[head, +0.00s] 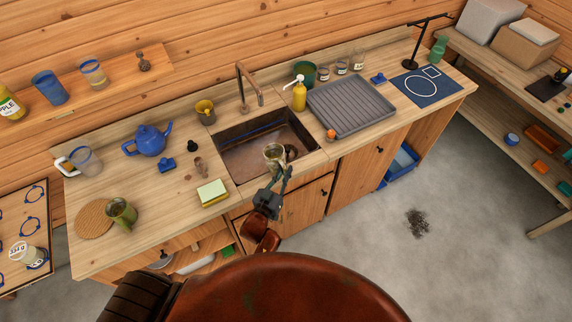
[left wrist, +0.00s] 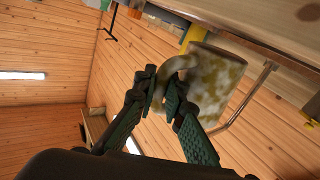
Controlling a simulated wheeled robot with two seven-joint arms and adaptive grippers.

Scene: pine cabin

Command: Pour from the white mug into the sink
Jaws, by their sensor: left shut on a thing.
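My left gripper (head: 274,178) is shut on the handle of a mug mottled white and olive-brown (head: 273,154). The mug is over the near part of the dark brown sink (head: 236,162), below the tap (head: 249,82). In the left wrist view the fingers of my left gripper (left wrist: 168,88) close on the handle, and the mug (left wrist: 215,85) hangs beside them. I cannot tell from these views how far it is tilted or what is inside. No stream of liquid shows. My right gripper is not in view.
A blue teapot (head: 150,140), a green mug (head: 121,212) and a sponge (head: 212,192) stand left of the sink. A yellow soap bottle (head: 299,95) and a grey drying rack (head: 352,104) are to its right. A dark patch (head: 417,222) marks the floor.

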